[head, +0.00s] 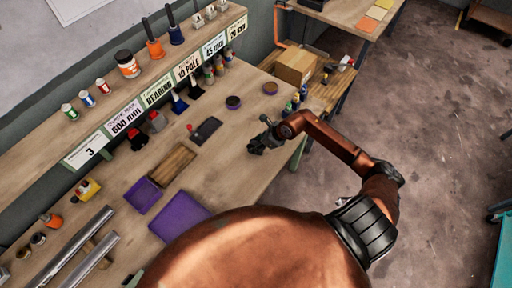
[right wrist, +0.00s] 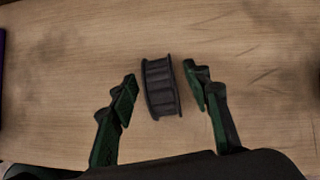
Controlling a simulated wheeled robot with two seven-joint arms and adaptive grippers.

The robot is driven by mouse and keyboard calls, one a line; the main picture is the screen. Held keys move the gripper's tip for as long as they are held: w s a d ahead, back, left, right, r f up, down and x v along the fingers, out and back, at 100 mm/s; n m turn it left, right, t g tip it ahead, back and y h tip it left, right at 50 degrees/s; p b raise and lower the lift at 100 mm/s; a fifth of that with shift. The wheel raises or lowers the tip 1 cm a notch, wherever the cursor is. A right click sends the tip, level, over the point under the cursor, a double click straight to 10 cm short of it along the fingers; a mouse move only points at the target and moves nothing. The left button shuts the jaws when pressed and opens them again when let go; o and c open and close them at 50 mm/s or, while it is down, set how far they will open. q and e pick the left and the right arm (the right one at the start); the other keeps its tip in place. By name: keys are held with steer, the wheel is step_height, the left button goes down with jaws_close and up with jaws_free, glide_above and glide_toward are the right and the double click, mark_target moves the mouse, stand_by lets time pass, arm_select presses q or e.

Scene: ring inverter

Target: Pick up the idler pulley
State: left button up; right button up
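The idler pulley (right wrist: 161,88) is a dark grey ribbed cylinder with a raised rim at each end. In the right wrist view it rests on the wooden bench top (right wrist: 60,70), slightly tilted in the picture. My right gripper (head: 260,143) is over the bench near its right edge. In the right wrist view its two green-black fingers are open, one on each side of the pulley, with a gap at both sides. In the head view I cannot make out the pulley; the gripper seems to cover it. My left gripper is not in view.
Left of the gripper lie a dark flat device (head: 206,131), a wooden tray (head: 172,165) and purple trays (head: 180,217). Two small round tins (head: 233,102) (head: 270,88) stand behind it. A labelled shelf (head: 125,118) runs along the back. A cardboard box (head: 296,67) sits beyond the bench.

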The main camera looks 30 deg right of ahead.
jaws_close()
stand_by(0.3)
steer(key=shift+w+r, duration=0.1)
stand_by(0.4)
steer(key=shift+r, duration=0.5)
steer(key=s+a+r+b, duration=0.1)
steer(key=s+a+r, duration=0.3)
steer(key=s+r, duration=0.7)
steer(key=shift+s+r, duration=0.4)
steer(key=shift+s, duration=0.8)
